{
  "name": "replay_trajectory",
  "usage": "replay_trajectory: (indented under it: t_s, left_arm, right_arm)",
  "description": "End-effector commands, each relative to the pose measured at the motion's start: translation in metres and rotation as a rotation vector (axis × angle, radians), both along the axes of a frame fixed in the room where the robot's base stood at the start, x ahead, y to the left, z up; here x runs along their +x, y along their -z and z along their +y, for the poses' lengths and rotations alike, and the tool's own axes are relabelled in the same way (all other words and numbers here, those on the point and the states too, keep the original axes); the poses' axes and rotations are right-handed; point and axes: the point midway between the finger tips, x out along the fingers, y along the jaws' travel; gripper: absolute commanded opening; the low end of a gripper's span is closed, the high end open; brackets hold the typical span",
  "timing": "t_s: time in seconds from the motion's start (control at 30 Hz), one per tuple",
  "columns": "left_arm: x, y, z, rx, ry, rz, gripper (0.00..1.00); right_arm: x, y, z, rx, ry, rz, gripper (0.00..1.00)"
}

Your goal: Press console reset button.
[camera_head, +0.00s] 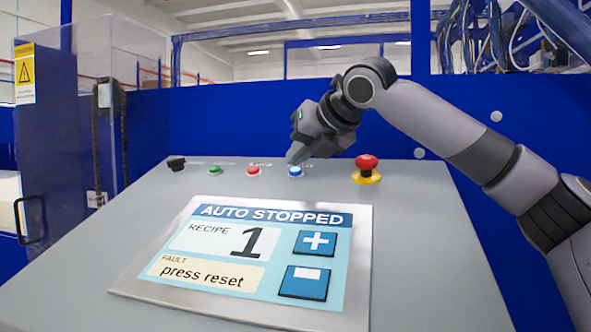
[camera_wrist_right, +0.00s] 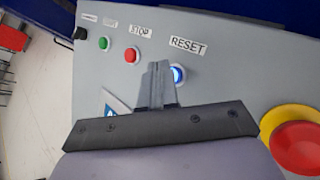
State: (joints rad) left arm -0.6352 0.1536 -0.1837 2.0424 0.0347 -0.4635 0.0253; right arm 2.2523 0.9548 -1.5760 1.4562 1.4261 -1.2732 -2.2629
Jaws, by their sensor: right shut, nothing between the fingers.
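The blue reset button (camera_head: 295,172) is on the upper part of the grey console (camera_head: 420,230). In the right wrist view the button (camera_wrist_right: 178,74) glows blue-white below its RESET label (camera_wrist_right: 187,44). My right gripper (camera_head: 297,155) is shut and empty. In the head view its fingertips are just above the button in the picture. In the right wrist view the fingertips (camera_wrist_right: 158,68) are just left of the button and partly cover its edge. I cannot tell whether they touch it. The screen (camera_head: 250,255) reads AUTO STOPPED, recipe 1 and press reset. My left gripper is not in view.
A red emergency stop (camera_head: 367,165) on a yellow base is right of the reset button. A red button (camera_head: 253,171), a green button (camera_head: 215,171) and a black switch (camera_head: 177,164) are to its left. A blue wall (camera_head: 240,115) stands behind the console.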

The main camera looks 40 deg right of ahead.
Motion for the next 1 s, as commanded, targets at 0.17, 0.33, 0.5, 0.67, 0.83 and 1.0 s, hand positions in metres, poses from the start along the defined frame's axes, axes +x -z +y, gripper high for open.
replay_trajectory:
  t_s: [0.17,0.33,0.5,0.67,0.83,1.0]
  left_arm:
    - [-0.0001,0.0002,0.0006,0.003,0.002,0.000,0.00]
    - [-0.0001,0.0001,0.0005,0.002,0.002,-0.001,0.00]
    - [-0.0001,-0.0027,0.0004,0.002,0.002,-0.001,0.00]
    - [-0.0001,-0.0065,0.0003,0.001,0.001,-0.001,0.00]
    - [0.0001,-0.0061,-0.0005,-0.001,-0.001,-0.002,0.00]
    - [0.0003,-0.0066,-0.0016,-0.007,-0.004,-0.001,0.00]
  right_arm:
    - [0.0001,0.0001,0.0000,0.000,0.000,0.000,0.00]
    - [0.0001,0.0001,0.0000,0.000,0.000,0.000,0.00]
    - [0.0009,0.0025,-0.0009,0.000,0.000,0.001,0.00]
    - [0.0021,0.0075,-0.0028,0.001,0.001,0.002,0.00]
    - [0.0023,0.0093,-0.0028,-0.001,0.001,0.002,0.00]
    - [0.0023,0.0095,-0.0029,-0.001,0.001,0.003,0.00]
